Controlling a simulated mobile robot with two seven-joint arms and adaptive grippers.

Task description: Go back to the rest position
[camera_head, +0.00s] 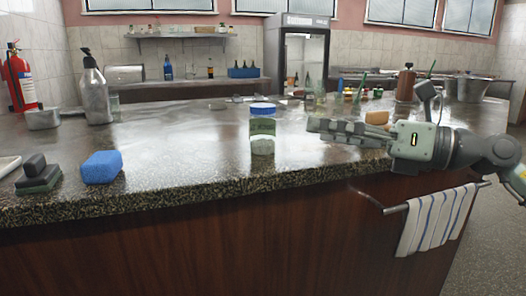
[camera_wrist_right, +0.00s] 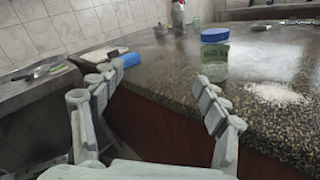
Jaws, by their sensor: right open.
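My right gripper (camera_head: 335,130) reaches in from the right over the counter's front part, its fingers pointing left. In the right wrist view its two fingers (camera_wrist_right: 155,90) are spread wide with nothing between them. A clear jar with a blue lid (camera_head: 262,130) stands upright on the counter, left of the fingertips and apart from them. The jar also shows in the right wrist view (camera_wrist_right: 214,60), beyond the right-hand finger. My left gripper is in neither view.
The speckled counter (camera_head: 200,170) holds a blue sponge (camera_head: 102,167), a dark scrubber (camera_head: 38,176) and a metal soap bottle (camera_head: 94,90) on the left. A striped towel (camera_head: 436,220) hangs on a front rail below my right arm. White grains (camera_wrist_right: 275,93) lie near the jar.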

